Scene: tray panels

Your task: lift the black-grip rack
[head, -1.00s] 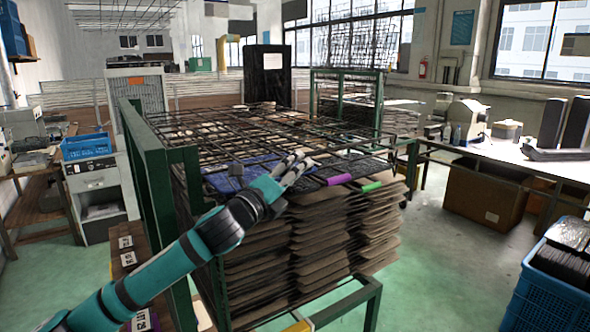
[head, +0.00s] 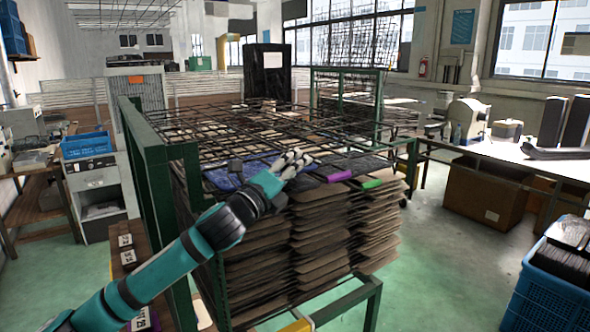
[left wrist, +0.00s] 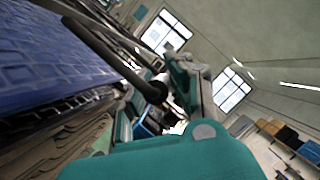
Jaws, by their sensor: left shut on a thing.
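My left gripper (head: 294,162) is at the front edge of the wire rack stack, left of a purple grip (head: 341,177) and a green grip (head: 372,184). It is shut on the black grip, which the fingers mostly hide in the head view. In the left wrist view the black grip (left wrist: 108,53) is a dark bar running to my left gripper's fingers (left wrist: 172,88). Its rack carries a blue panel (head: 225,177), which also fills the upper left of the left wrist view (left wrist: 50,48). My right gripper is not in view.
Brown layered panels (head: 322,240) are stacked under the top racks. A green frame (head: 170,160) surrounds the stack, with a tall post on the left. A workbench (head: 500,155) and a blue crate (head: 550,285) stand to the right.

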